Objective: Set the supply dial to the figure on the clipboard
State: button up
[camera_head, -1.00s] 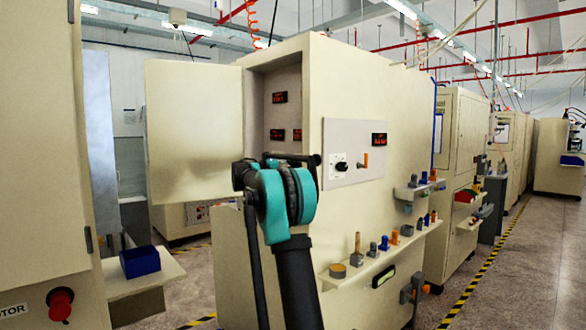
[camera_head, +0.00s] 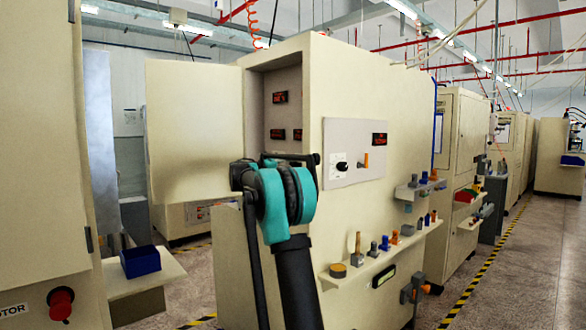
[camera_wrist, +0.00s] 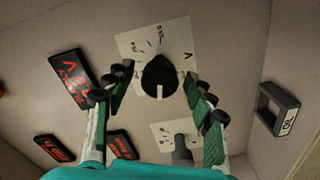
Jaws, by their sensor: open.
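In the wrist view a black round dial (camera_wrist: 160,75) with a white pointer mark sits on a white plate (camera_wrist: 130,42) with dark scale marks and a letter V. My gripper (camera_wrist: 159,73) is open, its two fingers on either side of the dial. I cannot tell whether they touch it. A display (camera_wrist: 70,80) left of the dial shows red characters, seemingly a supply reading in V; the figure is hard to read. In the head view the open cabinet (camera_head: 275,65) holds small red displays (camera_head: 280,97); my gripper and this dial are hidden there. I cannot clearly make out the clipboard.
A second white plate with a grey fitting (camera_wrist: 182,150) lies below the dial. A dark holder marked OIL (camera_wrist: 277,108) is at the right. The cabinet door (camera_head: 193,130) stands open. A side panel (camera_head: 352,175) and a tool shelf (camera_head: 375,265) are outside.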

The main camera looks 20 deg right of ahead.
jog(key=v, duration=1.1)
jog(key=shift+a, duration=0.1)
